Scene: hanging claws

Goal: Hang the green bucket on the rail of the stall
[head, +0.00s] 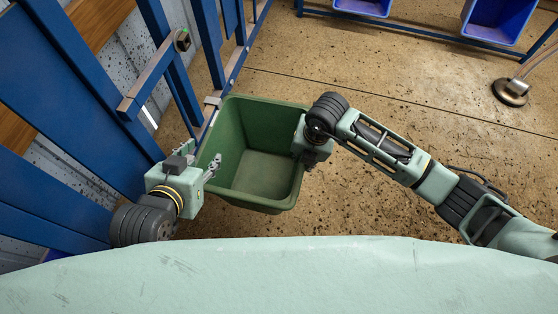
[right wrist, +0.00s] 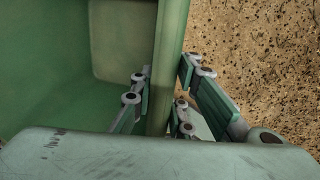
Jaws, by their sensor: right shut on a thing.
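The green bucket (head: 262,170) is upright, with its open top facing the head camera. Its far left corner is close beside the blue rail (head: 235,68) of the stall; I cannot tell whether it is hooked on there. My right gripper (head: 303,150) is shut on the bucket's right wall. In the right wrist view the fingers (right wrist: 160,104) sit on both sides of the bucket wall (right wrist: 170,55). My left gripper (head: 213,167) is at the bucket's left rim, its fingers reaching over the edge; whether they are open or shut is unclear.
Blue bins (head: 492,20) are at the far top right. A metal stand base (head: 511,91) is on the right. The dirt floor between is clear.

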